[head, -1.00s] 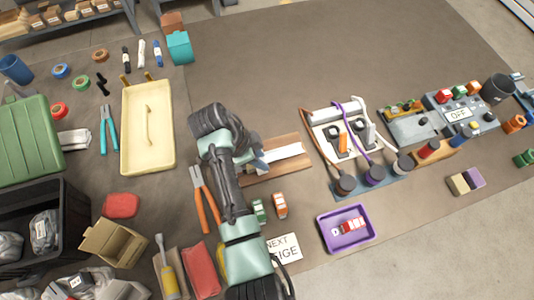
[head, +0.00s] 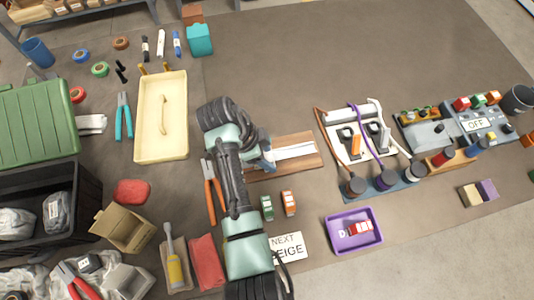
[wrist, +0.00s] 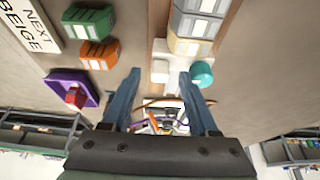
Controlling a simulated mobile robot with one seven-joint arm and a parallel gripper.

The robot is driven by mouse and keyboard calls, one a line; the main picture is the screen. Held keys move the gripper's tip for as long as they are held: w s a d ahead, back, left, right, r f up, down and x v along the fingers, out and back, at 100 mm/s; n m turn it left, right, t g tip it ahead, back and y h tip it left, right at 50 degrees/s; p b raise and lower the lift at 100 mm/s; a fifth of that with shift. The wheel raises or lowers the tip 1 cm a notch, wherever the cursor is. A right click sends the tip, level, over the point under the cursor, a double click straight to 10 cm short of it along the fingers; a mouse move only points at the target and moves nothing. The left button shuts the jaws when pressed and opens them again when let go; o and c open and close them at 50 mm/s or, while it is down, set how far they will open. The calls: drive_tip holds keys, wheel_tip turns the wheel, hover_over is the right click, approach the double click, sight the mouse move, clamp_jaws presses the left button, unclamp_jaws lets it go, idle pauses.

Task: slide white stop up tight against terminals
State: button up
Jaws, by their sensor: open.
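In the wrist view my gripper (wrist: 159,75) is open, with its two blue fingers apart. A small white block, likely the white stop (wrist: 160,70), shows between the fingertips; I cannot tell whether they touch it. Another white piece (wrist: 160,47) lies just beyond it. A row of grey and beige terminals (wrist: 189,46) with pale labels stands beside these at upper right. In the head view my gripper (head: 266,160) is over the left part of the wooden board (head: 312,162) with its pale rail (head: 295,151). My arm hides the terminals and the stop there.
A green block (head: 267,208) and an orange block (head: 289,203) lie in front of the board, near the "NEXT BEIGE" card (head: 288,247). A purple tray (head: 335,245) is further right. A teal round thing (wrist: 202,73) is close by the right finger. Orange-handled pliers (head: 210,190) lie left of my arm.

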drive_tip(key=p+v, duration=0.2)
drive_tip(key=v, duration=1)
drive_tip(key=shift+a+r, duration=0.15)
drive_tip(key=shift+r, duration=0.2)
